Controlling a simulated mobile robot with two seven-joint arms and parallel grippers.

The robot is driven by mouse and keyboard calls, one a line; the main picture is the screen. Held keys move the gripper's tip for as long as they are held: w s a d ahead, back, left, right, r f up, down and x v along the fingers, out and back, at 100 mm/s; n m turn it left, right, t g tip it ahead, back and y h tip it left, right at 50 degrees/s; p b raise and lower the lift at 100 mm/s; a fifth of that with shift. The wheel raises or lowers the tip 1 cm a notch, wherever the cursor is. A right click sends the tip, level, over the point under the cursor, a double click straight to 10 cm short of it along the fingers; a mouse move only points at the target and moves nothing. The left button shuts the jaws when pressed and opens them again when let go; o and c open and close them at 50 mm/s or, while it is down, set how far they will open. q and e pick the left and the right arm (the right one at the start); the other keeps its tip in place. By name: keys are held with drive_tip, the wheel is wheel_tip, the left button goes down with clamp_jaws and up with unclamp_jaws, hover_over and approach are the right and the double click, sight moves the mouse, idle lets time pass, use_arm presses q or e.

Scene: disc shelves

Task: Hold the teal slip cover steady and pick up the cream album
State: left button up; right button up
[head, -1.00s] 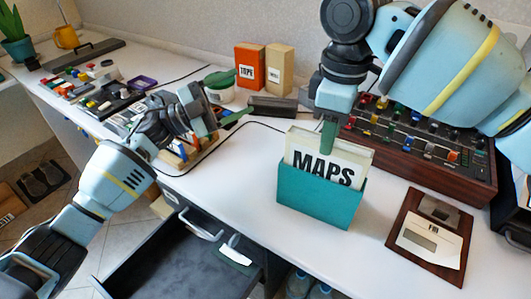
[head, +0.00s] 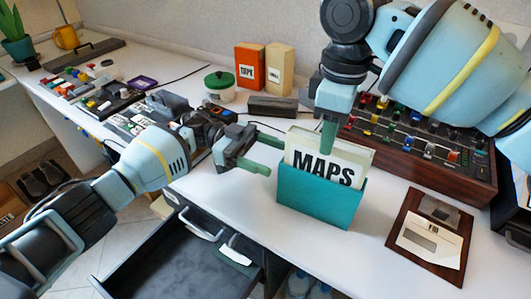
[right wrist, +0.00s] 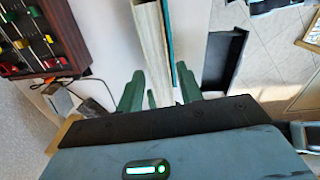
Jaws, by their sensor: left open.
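The teal slip cover (head: 318,203) stands upright on the white desk in the head view. The cream album (head: 325,172), lettered MAPS, sits in it with its upper part showing. My left gripper (head: 275,157) is open and empty just left of the cover, its fingers pointing at the cover's left side. My right gripper (head: 328,137) is above the album, with one finger in front of its top edge. In the right wrist view its fingers (right wrist: 160,90) are apart on either side of the album (right wrist: 150,45), with gaps; the teal cover (right wrist: 168,35) shows beside the album.
A mixer panel (head: 430,150) stands behind and right of the cover. A wooden board with a cream card (head: 430,240) lies at right. A dark block (head: 272,107), boxes (head: 250,65) and a green-lidded tub (head: 219,88) are behind. An open drawer (head: 180,260) juts out in front.

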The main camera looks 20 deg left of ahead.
sight(299, 167)
use_arm(q)
drive_tip(key=x, duration=0.7)
drive_tip(key=shift+d, duration=0.25)
drive_tip(key=c, duration=1.1)
